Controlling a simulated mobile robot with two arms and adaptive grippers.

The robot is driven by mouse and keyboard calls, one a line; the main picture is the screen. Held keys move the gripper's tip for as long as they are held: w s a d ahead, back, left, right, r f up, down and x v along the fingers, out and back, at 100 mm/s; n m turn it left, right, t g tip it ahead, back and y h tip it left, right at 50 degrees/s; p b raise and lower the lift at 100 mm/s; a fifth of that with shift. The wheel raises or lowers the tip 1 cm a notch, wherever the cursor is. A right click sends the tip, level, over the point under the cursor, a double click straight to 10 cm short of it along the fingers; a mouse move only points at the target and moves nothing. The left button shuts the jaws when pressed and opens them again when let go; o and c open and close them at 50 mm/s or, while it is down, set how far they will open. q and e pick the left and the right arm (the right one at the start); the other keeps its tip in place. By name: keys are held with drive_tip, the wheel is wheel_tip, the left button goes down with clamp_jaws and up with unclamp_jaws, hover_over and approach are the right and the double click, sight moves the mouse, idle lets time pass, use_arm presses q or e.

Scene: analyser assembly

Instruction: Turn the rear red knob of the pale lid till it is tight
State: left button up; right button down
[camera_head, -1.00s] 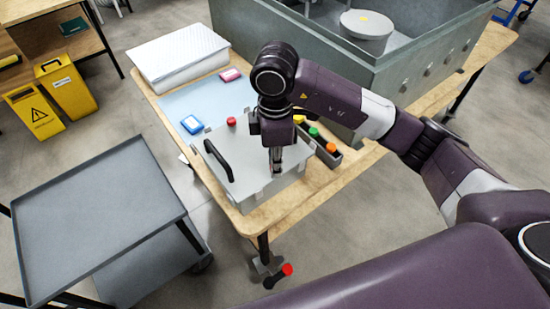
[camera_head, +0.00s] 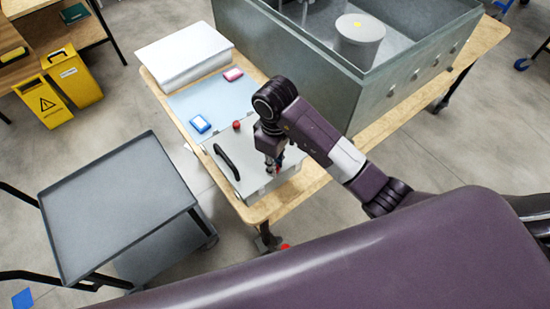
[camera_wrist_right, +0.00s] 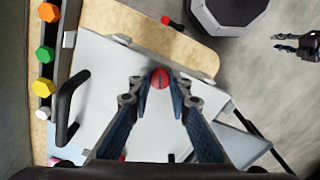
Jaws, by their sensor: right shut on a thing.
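The pale lid (camera_head: 243,178) with a black bar handle (camera_head: 226,161) lies on the near end of the wooden table. My right gripper (camera_head: 273,169) points down at the lid's right side, shut on a red knob (camera_wrist_right: 160,78). In the right wrist view the knob sits between the fingertips (camera_wrist_right: 161,84). A second red knob (camera_head: 237,125) stands free at the lid's far edge; a bit of red shows low in the wrist view. What seems to be my left gripper (camera_wrist_right: 297,46) is small at the wrist view's right edge; its jaws are unclear.
Green, orange and yellow knobs (camera_wrist_right: 44,54) stand in a row beside the lid in the wrist view. A large grey open-topped housing (camera_head: 400,75) is behind. A grey cart (camera_head: 120,205) stands left.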

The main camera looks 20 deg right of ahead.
drive_tip(key=shift+w+r, duration=0.25)
drive_tip(key=shift+r, duration=0.05)
drive_tip(key=c, duration=1.9)
unclamp_jaws()
drive_tip(key=shift+c, duration=0.2)
drive_tip(key=shift+o, duration=0.9)
drive_tip(key=shift+s, duration=0.1)
drive_tip(key=shift+f, duration=0.15)
drive_tip(key=shift+s, duration=0.1)
